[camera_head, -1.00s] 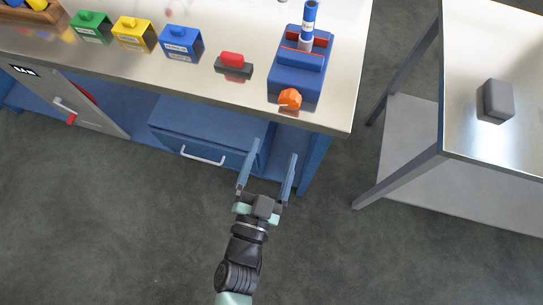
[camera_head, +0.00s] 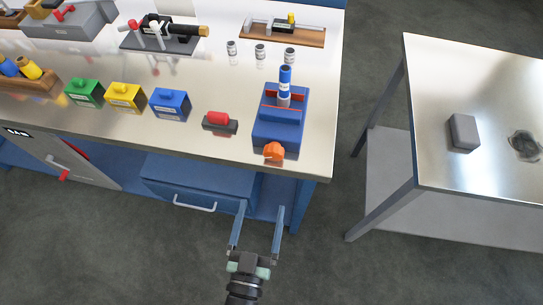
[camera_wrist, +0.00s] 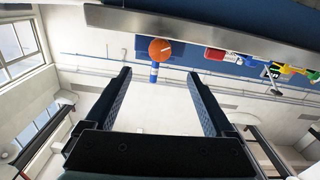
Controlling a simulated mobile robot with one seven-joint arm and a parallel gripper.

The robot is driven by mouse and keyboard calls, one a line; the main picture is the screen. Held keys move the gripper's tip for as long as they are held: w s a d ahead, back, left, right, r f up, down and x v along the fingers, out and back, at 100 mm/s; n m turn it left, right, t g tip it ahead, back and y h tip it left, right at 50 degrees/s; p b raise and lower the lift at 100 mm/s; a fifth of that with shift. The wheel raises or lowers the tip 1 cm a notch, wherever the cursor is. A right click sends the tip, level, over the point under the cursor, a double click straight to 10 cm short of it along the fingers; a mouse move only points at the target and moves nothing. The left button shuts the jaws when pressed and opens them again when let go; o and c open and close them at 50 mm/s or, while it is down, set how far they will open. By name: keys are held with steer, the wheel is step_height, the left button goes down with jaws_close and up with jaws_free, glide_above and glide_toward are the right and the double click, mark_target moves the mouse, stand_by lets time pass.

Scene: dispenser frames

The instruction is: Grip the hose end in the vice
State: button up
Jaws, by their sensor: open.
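The vice (camera_head: 279,133) is a blue block with red jaw strips and an orange knob (camera_head: 274,152) at its front, near the bench's right end. A blue tube with a grey lower part, seemingly the hose end (camera_head: 285,78), stands upright at the red jaws. I cannot tell whether the jaws clamp it. My gripper (camera_head: 261,205) is open and empty, in front of the bench and apart from the vice. In the upside-down wrist view the knob (camera_wrist: 160,49) and part of the blue tube (camera_wrist: 154,73) show beyond the open fingers.
Left of the vice are a red-topped block (camera_head: 219,120) and blue, yellow and green holders (camera_head: 125,98). Small cylinders (camera_head: 260,52) stand behind. The bench's front edge and a blue drawer (camera_head: 198,187) face my gripper. A side table (camera_head: 440,90) holds a grey block (camera_head: 463,132).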

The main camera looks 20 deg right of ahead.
mark_target(272, 158)
steer(key=x, duration=1.2)
steer(key=shift+w+d+p, duration=0.25)
steer(key=shift+w+p, duration=0.05)
steer(key=shift+p, duration=0.1)
steer(key=c, duration=1.4)
steer(key=shift+a+m+b, duration=0.1)
steer(key=shift+m+b, duration=0.2)
steer(key=shift+m, duration=2)
steer(key=o, duration=1.4)
steer(key=b+v, duration=0.1)
steer(key=v, duration=1.2)
